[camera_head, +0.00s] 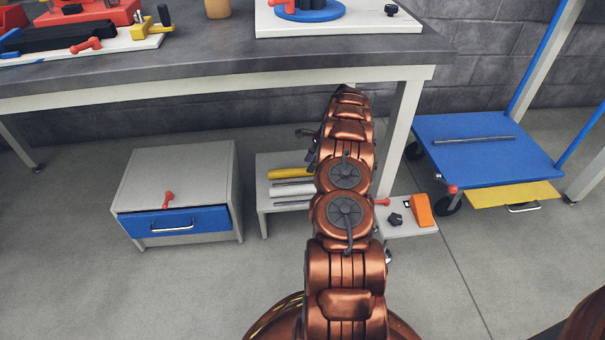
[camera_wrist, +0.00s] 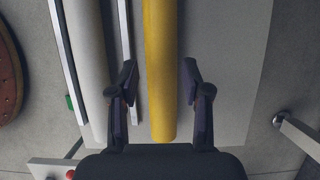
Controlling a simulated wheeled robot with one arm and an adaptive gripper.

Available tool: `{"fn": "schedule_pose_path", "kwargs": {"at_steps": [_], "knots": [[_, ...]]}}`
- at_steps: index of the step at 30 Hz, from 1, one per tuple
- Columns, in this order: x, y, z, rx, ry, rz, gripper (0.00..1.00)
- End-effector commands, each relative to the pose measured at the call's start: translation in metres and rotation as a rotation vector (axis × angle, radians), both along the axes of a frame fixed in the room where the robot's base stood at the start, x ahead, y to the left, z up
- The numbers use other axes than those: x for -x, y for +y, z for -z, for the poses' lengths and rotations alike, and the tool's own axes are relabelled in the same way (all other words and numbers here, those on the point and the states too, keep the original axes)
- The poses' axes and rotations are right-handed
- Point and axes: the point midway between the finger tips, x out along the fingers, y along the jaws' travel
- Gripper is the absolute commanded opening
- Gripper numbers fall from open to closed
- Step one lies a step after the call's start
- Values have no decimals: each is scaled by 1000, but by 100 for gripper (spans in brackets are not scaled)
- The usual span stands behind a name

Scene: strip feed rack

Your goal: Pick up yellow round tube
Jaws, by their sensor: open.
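The yellow round tube (camera_head: 288,172) lies on a low grey rack (camera_head: 264,207) under the workbench, left of my arm in the head view. In the wrist view the yellow tube (camera_wrist: 161,70) runs from the top edge down to between the fingers of my gripper (camera_wrist: 158,88). The gripper is open, with one finger on each side of the tube and a visible gap on both sides. I cannot tell how far above the tube the fingers are.
A white tube (camera_wrist: 86,60) and a thin metal strip (camera_wrist: 125,60) lie left of the yellow tube. A grey drawer cabinet (camera_head: 178,175) stands left of the rack. A blue cart (camera_head: 485,150) stands at right. The workbench edge (camera_head: 220,88) overhangs the rack.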

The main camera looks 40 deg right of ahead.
Motion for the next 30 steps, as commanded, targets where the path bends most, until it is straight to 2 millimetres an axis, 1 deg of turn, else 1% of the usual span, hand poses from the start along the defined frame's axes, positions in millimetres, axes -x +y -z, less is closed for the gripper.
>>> {"fn": "schedule_pose_path", "kwargs": {"at_steps": [1, 10, 12, 18, 20, 30], "knots": [[-2, 2, 6, 0, 0, -1, 48], [-15, 19, 38, -1, 1, 0, 48], [-16, 20, 40, 0, 0, 0, 48], [-17, 20, 39, 0, 0, 1, 48], [-17, 20, 39, 0, 0, 1, 43], [-17, 20, 39, 0, 0, 1, 7]]}}
